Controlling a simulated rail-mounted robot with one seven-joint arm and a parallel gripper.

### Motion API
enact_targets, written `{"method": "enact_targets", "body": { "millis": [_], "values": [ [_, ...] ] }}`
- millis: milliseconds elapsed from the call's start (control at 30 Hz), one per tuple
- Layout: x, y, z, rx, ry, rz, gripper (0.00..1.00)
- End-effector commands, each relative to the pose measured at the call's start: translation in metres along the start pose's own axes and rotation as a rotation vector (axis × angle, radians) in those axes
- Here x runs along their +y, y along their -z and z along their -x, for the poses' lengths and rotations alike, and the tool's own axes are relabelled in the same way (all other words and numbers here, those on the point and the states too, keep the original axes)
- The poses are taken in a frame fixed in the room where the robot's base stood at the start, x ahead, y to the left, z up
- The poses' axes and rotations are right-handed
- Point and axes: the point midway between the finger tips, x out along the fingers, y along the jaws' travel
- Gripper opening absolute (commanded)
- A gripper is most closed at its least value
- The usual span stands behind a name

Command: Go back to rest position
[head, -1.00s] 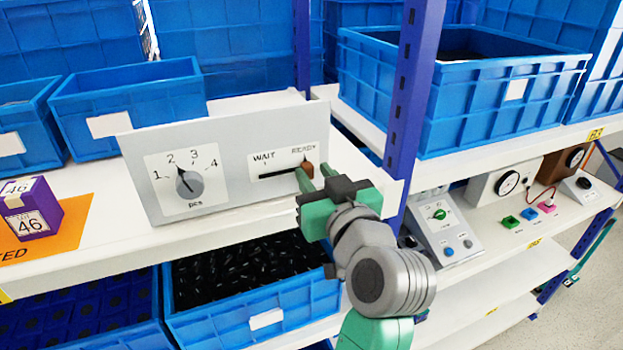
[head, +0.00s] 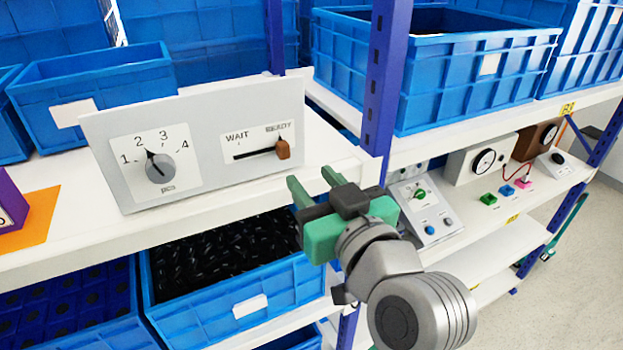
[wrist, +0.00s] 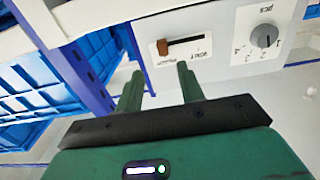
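A grey panel box (head: 210,128) stands on the white shelf. Its round rotary knob (head: 160,168) has its pointer near 2. Its brown slider handle (head: 283,150) sits at the right end of the slot, by READY. In the wrist view the panel is upside down, with the slider handle (wrist: 163,47) and the knob (wrist: 264,36) both visible. My gripper (head: 312,184) is in front of and below the slider, apart from the panel. Its two green fingers (wrist: 159,90) are spread with nothing between them.
A purple box (head: 10,200) sits on an orange mat (head: 38,216) at left. Blue bins (head: 95,90) stand behind the panel, and a bin of black parts (head: 215,305) is below. A blue upright post (head: 383,90) is close to my arm. Other devices (head: 425,208) stand at right.

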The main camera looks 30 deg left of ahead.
Motion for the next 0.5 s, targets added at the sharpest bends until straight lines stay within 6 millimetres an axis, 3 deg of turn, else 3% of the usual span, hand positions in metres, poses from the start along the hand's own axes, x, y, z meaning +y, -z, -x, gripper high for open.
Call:
{"method": "enact_targets", "body": {
  "millis": [333,433,500],
  "values": [
    [0.001,0.003,0.001,0.002,-0.010,0.002,0.38],
    [0.015,0.035,0.019,0.038,-0.148,0.026,0.38],
    [0.031,0.076,0.050,0.104,-0.330,0.064,0.38]
  ]
}}
